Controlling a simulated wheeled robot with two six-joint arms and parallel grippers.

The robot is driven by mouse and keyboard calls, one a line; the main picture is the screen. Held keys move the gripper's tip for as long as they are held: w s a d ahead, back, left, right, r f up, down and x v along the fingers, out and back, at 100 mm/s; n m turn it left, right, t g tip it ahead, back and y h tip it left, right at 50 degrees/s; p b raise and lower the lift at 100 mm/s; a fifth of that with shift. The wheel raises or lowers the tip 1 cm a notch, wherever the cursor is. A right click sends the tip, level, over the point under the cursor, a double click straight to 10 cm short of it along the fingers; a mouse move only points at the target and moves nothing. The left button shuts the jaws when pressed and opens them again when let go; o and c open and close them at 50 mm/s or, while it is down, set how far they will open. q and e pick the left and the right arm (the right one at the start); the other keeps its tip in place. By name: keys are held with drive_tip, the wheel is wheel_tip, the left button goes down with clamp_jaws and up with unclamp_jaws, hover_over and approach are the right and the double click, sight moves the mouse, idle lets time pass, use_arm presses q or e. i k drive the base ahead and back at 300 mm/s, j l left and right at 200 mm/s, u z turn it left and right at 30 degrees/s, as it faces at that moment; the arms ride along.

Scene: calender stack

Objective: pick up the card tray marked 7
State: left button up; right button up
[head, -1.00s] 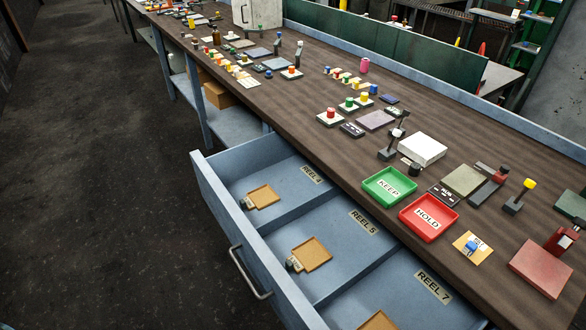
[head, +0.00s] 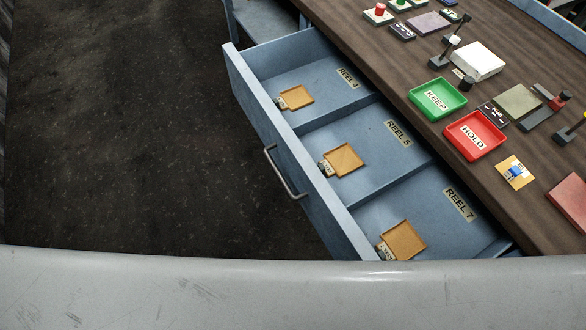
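An open blue drawer (head: 312,210) has three compartments labelled REEL 4, REEL 5 and REEL 7, each with a small orange card tray. One card tray (head: 404,241) lies in the REEL 7 compartment (head: 375,211), nearest the bottom of the head view. A small tab sits at its left corner, too small to read. Another card tray (head: 344,159) lies in the REEL 5 compartment, and a third card tray (head: 296,97) lies in the REEL 4 compartment. Neither of my grippers is in view.
The wooden bench (head: 385,60) right of the drawer holds a green KEEP tray (head: 420,96), a red HOLD tray (head: 452,132), a white block (head: 478,61) and small stands. The drawer handle (head: 285,172) juts out over clear dark floor (head: 140,130).

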sight(401, 242)
drive_tip(key=z, duration=1.7)
drive_tip(key=k+l+u, duration=0.15)
drive_tip(key=u, duration=0.25)
drive_tip(key=k+l+u, duration=0.1)
drive_tip(key=k+u, duration=0.15)
drive_tip(key=u, duration=0.15)
drive_tip(key=k+u, duration=0.2)
drive_tip(key=u, duration=0.2)
